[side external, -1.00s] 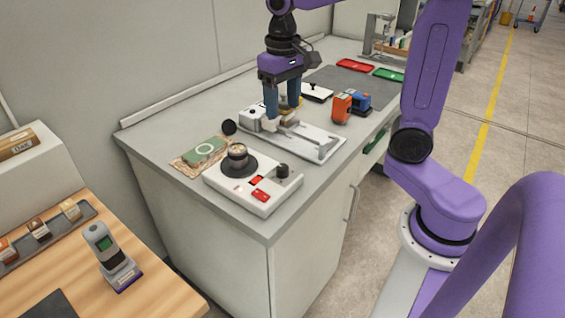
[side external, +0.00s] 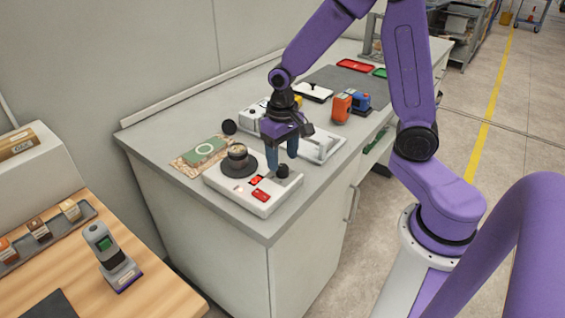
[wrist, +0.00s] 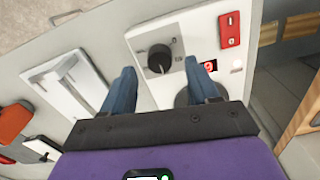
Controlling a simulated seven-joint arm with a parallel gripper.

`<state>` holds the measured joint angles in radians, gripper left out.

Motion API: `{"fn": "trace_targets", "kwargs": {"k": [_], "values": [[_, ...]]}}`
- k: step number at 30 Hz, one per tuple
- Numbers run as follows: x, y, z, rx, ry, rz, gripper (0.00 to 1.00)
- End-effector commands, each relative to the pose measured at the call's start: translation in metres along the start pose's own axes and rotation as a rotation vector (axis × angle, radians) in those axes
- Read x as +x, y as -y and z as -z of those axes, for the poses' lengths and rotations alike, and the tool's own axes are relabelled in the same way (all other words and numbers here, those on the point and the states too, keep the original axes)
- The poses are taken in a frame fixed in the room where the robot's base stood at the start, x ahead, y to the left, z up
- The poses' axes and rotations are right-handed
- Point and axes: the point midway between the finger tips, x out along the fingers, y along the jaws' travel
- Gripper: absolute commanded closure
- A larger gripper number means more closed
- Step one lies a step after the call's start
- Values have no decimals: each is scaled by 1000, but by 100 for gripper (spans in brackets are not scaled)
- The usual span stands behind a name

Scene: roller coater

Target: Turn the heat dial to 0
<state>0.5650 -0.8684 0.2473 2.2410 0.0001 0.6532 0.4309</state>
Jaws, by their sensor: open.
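The heat dial is a black knob (side external: 283,171) on the right end of a white hot-plate unit (side external: 284,194). My gripper (side external: 279,165) is open above that end of the unit, pointing down. In the wrist view its blue fingertips (wrist: 160,68) stand apart on either side of the dial, which lies slightly ahead of them. No contact with the dial shows. A small red readout (wrist: 209,66) is beside the right finger.
A metal cup (side external: 237,152) stands on the unit's dark round plate, left of the dial. A red switch (wrist: 229,30) is on the unit. A white tray device (side external: 322,149) is behind my gripper. A green piece (side external: 205,150) lies at the left. Orange (side external: 341,107) and blue blocks stand further back.

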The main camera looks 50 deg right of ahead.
Motion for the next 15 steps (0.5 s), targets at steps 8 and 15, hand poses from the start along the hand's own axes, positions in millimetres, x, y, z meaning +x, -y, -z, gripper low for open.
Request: {"fn": "trace_targets", "kwargs": {"k": [8,15], "values": [[25,0,0,0,1,-1,40],[28,0,0,1,0,0,40]]}}
